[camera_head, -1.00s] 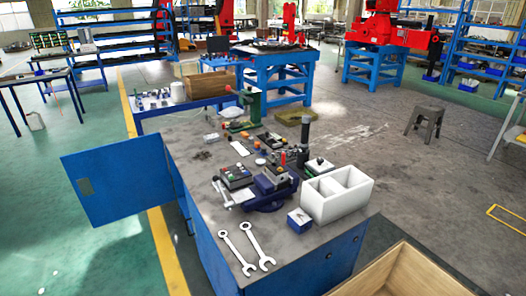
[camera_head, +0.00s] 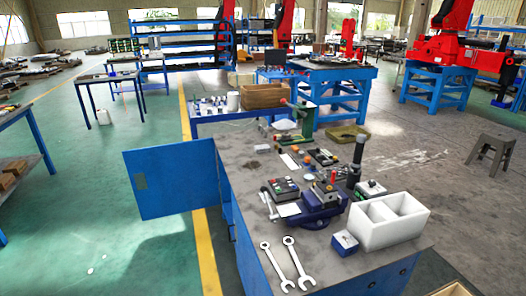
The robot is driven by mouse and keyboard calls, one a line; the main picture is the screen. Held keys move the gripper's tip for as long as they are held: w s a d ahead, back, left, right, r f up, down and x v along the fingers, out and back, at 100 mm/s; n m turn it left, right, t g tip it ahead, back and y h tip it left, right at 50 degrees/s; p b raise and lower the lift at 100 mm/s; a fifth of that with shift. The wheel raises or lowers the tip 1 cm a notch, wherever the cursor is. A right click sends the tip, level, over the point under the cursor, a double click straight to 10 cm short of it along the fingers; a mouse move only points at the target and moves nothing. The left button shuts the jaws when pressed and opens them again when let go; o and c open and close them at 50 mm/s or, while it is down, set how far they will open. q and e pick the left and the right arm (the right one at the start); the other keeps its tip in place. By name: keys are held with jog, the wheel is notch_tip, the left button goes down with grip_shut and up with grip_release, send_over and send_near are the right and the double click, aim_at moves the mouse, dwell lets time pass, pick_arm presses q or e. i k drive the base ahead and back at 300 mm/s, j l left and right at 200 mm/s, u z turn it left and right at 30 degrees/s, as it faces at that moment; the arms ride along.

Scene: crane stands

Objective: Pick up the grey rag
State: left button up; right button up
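I cannot make out a grey rag for certain. A small dark patch (camera_head: 253,164) lies on the grey top of the blue workbench (camera_head: 232,152), near its far left edge, but it is too small to identify. Neither of my grippers is in the head view.
The bench holds a white divided box (camera_head: 388,226), a small blue box (camera_head: 344,243), two wrenches (camera_head: 295,262), a blue vise (camera_head: 318,212) and a green tool (camera_head: 303,122). Its blue door (camera_head: 170,182) stands open to the left. A stool (camera_head: 490,150) stands right. Green floor at left is mostly free.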

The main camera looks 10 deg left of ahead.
aim_at(259, 149)
jog(key=k+l+z, duration=0.15)
jog(key=k, duration=1)
jog(key=k+z, duration=0.1)
jog(key=z, duration=1.35)
jog(key=j+z, duration=0.5)
jog(key=j, duration=0.2)
jog(key=k+j, duration=0.1)
jog(key=j, duration=0.6)
jog(key=k+j, duration=0.1)
jog(key=j, duration=1.35)
jog(key=k+j, duration=0.15)
jog(key=j, duration=0.6)
